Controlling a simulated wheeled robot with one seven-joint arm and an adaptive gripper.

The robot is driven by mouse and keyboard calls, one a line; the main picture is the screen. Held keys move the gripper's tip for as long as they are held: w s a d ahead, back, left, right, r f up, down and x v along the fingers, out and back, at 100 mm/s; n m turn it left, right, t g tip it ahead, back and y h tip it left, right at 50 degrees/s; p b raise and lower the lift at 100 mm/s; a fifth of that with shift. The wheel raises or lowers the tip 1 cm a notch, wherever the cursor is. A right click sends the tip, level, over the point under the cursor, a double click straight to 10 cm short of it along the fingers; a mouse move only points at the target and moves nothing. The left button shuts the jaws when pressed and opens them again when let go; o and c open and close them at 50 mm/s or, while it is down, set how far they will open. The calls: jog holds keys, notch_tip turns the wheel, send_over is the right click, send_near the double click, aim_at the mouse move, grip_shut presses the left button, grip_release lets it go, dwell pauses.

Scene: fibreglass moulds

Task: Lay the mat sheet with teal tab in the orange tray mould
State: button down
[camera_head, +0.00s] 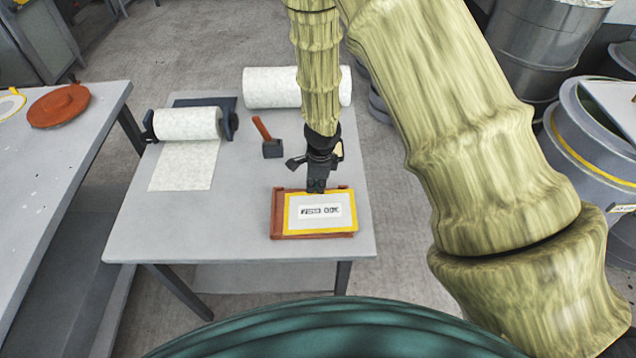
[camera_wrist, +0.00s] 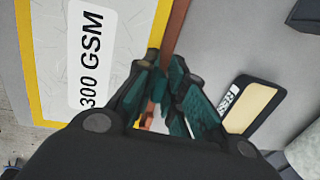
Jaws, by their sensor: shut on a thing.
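The mat sheet (camera_head: 318,223) is pale and fibrous with a yellow border and a white label. In the wrist view its label reads 300 GSM, and the sheet (camera_wrist: 120,50) fills the upper left. It lies over the orange-brown tray mould (camera_head: 277,215), whose rim shows at its left and front. The mould's edge (camera_wrist: 176,25) also shows beside the sheet in the wrist view. I cannot tell whether the sheet rests on the mould's floor. My gripper (camera_head: 316,190) is shut at the sheet's far edge; its fingertips (camera_wrist: 160,68) hide the teal tab.
A dark-edged beige item (camera_wrist: 250,105) lies near my gripper. The table's front left is clear. Drums (camera_head: 590,135) stand at the right.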

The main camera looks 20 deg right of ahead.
jog(key=shift+w+a+f, duration=0.15)
jog(key=shift+a+f, duration=0.25)
jog(key=shift+a, duration=0.2)
jog(key=shift+w+a+p, duration=0.15)
jog(key=shift+a+p, duration=0.15)
jog(key=shift+p, duration=0.05)
jog(key=shift+f, duration=0.1)
jog(key=c, duration=1.6)
grip_release()
jog(key=shift+o, duration=0.9)
jog(key=shift+w+a, duration=0.1)
jog(key=shift+w+f, duration=0.15)
jog(key=shift+w, duration=0.15)
jog(key=shift+d+r, duration=0.2)
jog(key=shift+d, duration=0.1)
jog(key=shift+r, duration=0.15)
notch_tip(320, 180, up, 7)
jog(key=shift+s+d, duration=0.2)
jog(key=shift+s, duration=0.2)
